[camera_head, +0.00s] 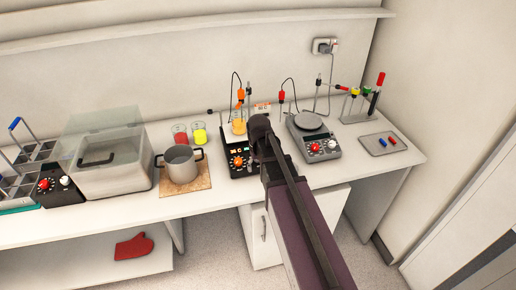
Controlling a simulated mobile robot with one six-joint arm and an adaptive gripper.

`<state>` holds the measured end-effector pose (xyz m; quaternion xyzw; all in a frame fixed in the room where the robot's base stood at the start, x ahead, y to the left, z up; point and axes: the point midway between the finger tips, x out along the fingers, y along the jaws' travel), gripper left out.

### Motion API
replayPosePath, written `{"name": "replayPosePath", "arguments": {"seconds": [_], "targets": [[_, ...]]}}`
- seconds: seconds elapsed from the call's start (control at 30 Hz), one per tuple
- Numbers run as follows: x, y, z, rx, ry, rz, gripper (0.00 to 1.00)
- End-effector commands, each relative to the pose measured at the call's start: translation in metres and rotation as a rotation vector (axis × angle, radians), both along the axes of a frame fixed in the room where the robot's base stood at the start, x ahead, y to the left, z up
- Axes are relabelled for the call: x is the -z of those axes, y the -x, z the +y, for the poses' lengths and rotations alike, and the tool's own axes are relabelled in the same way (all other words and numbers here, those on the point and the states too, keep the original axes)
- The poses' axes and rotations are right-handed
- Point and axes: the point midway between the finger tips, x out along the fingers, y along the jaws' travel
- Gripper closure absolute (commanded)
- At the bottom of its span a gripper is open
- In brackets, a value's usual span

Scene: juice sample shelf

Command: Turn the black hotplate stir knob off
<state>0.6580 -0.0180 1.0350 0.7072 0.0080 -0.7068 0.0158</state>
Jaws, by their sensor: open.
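The black hotplate (232,172) stands on the bench in the middle of the view, with a small lit display on its front. An orange-red knob (238,161) shows on its front panel. The panel's right part is covered by my arm, so I cannot make out a second knob or its setting. A beaker of orange liquid (239,127) stands on its top plate. My arm reaches in from the lower right and its dark end joint is just right of the hotplate.
A grey hotplate (316,138) with red and white knobs stands to the right. A pot (181,164) on a cork mat (200,184), red and yellow beakers, and a lidded clear bath (110,172) are to the left. A tray (370,145) lies far right.

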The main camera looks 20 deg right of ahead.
Motion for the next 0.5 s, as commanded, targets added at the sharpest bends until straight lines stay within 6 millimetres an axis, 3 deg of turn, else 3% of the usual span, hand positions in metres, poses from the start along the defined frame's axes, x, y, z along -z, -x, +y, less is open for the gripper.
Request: {"name": "replayPosePath", "arguments": {"seconds": [0.03,0.2,0.5], "targets": [[-0.019,-0.017,-0.003,-0.002,0.001,0.000,0.18],[-0.049,-0.052,-0.009,-0.012,0.004,0.000,0.18],[-0.083,-0.096,-0.019,-0.027,0.009,0.000,0.18]]}}
